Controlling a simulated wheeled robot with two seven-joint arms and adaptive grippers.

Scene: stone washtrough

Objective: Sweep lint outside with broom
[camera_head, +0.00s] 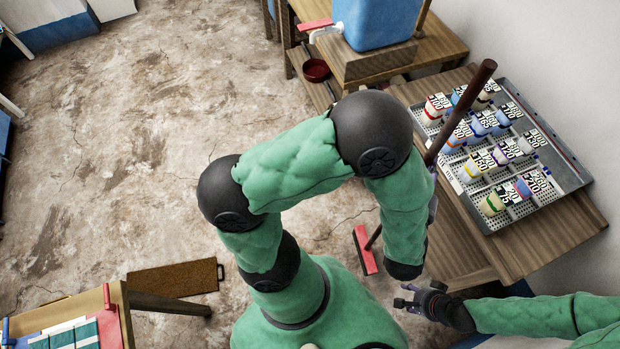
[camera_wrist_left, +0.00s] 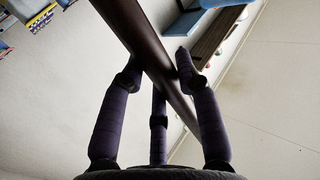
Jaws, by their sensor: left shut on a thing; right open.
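The broom has a long dark brown handle (camera_head: 464,105) that slants down from the upper right and passes behind my left arm. Its red head (camera_head: 364,250) is low, beside my base, and seems to be at the floor. My left gripper (camera_head: 433,203) is mostly hidden by its own arm in the head view. In the left wrist view its purple fingers (camera_wrist_left: 158,82) are closed around the broom handle (camera_wrist_left: 145,45). My right gripper (camera_head: 423,298) is open and empty at the lower right, apart from the broom. I cannot make out any lint on the floor.
A wooden table (camera_head: 575,225) at right bears a grey perforated tray (camera_head: 560,165) of several labelled cups. A blue container (camera_head: 375,22) stands behind it. A brown mat (camera_head: 175,278) lies on the floor near a table (camera_head: 118,300) at lower left. The floor at left is mostly clear.

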